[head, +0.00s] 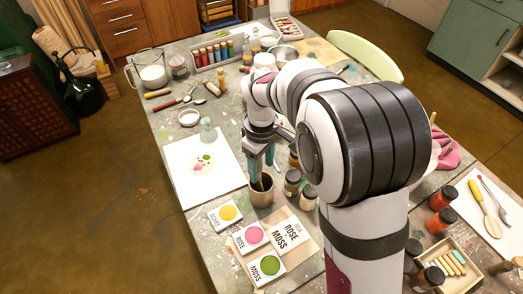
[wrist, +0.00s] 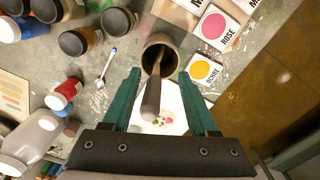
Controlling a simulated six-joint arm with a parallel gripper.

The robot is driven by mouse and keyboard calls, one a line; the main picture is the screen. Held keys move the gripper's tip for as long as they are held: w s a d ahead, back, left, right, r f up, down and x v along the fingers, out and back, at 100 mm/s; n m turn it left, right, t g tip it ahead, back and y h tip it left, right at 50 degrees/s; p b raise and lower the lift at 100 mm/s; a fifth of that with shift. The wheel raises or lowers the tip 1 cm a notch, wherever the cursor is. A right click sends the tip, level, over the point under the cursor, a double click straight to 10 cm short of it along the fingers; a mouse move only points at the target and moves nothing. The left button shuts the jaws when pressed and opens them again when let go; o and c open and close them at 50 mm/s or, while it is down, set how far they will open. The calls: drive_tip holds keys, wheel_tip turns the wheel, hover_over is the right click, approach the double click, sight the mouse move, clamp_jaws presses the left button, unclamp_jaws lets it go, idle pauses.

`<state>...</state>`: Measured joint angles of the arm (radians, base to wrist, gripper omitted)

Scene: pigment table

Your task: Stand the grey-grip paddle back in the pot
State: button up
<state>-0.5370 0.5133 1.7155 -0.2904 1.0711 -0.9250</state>
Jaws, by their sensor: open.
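The brown pot (head: 261,192) stands on the table below my gripper (head: 262,168) in the head view. It also shows at the top middle of the wrist view (wrist: 173,42), its mouth towards me. The grey-grip paddle (wrist: 151,100) is in the pot, with its lighter shaft running into the mouth and its grey grip sticking up, slightly tilted. My gripper's teal fingers (wrist: 160,76) are open, one on each side of the paddle, with gaps on both sides. The paddle's lower end is hidden inside the pot.
Dark-lidded jars (head: 292,182) stand close to the pot's right. Ochre (head: 225,216), rose (head: 250,236) and moss (head: 266,268) cards lie in front.

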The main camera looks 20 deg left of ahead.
wheel_tip(320, 180, up, 15)
drive_tip(key=shift+f, duration=0.15)
idle(0.7)
drive_tip(key=s+d+m, duration=0.6)
drive_tip(key=d, duration=0.3)
drive_tip(key=s+d+f+m+y, duration=0.1)
drive_tip(key=s+d+f+m, duration=0.2)
drive_tip(key=s+m, duration=0.3)
drive_tip(key=s+d+f+m, duration=0.3)
drive_tip(key=s+d+m, duration=0.2)
drive_tip(key=s, duration=0.5)
drive_tip(key=shift+s+d+f+m+y, duration=0.15)
drive_tip(key=shift+s+d+m+y, duration=0.25)
drive_tip(key=shift+m, duration=0.6)
